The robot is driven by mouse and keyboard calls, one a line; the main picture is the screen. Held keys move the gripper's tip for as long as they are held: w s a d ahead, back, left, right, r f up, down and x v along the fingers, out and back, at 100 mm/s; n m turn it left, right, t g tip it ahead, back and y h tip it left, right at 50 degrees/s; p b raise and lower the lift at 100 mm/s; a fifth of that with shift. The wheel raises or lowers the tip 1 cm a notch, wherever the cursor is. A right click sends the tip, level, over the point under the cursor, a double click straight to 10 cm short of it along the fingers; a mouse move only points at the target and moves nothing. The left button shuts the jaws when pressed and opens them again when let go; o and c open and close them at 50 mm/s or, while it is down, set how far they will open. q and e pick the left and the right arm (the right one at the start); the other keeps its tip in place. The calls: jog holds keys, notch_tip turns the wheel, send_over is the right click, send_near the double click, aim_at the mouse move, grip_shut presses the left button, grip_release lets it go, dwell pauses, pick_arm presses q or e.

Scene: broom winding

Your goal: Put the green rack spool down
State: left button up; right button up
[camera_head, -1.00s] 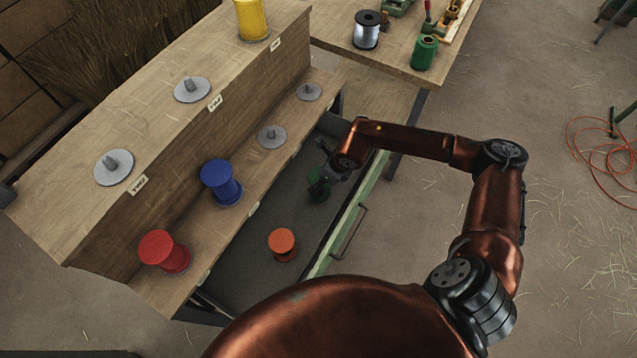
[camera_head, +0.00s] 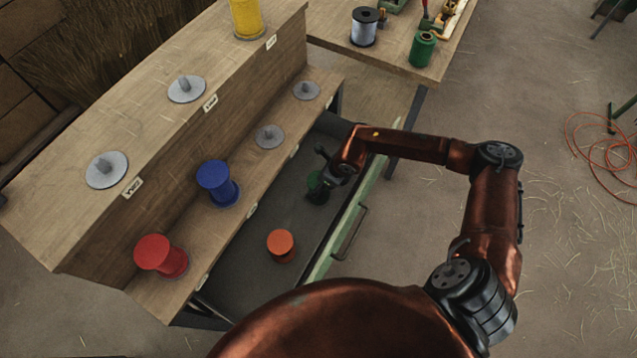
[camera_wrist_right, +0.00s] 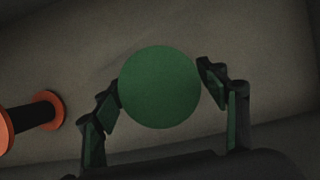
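The green spool (camera_head: 316,184) is inside the open drawer (camera_head: 240,297), partly hidden by my right gripper (camera_head: 325,180). In the right wrist view its round end (camera_wrist_right: 160,87) faces the camera between the two fingers of my right gripper (camera_wrist_right: 160,80). The fingertips lie close against opposite edges of the disc; whether they press on it is not clear. The spool looks upright and seems to be at the drawer floor. My left gripper is not in view.
An orange spool (camera_head: 281,244) stands in the drawer and shows in the wrist view (camera_wrist_right: 30,118). The wooden rack holds blue (camera_head: 217,184), red (camera_head: 160,256) and yellow (camera_head: 247,17) spools and several bare pegs. A second table (camera_head: 388,58) carries another green spool (camera_head: 422,49).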

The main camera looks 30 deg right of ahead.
aim_at(317, 184)
jog(key=shift+r, duration=0.1)
jog(key=shift+r, duration=0.25)
jog(key=p+v, duration=0.1)
jog(key=v, duration=0.3)
jog(key=shift+d+r+p, duration=0.1)
jog(key=shift+d+p, duration=0.05)
jog(key=shift+p, duration=0.2)
jog(key=p+v, duration=0.1)
jog(key=v, duration=0.5)
jog(key=shift+s+p, duration=0.1)
jog(key=shift+p, duration=0.25)
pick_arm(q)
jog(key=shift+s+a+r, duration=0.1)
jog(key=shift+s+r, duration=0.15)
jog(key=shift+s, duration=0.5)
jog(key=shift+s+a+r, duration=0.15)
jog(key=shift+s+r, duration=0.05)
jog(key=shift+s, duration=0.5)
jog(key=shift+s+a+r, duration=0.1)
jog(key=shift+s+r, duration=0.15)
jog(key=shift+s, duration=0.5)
pick_arm(e)
jog(key=shift+s+d+r, duration=0.1)
jog(key=shift+s+r, duration=0.15)
jog(key=shift+r, duration=0.35)
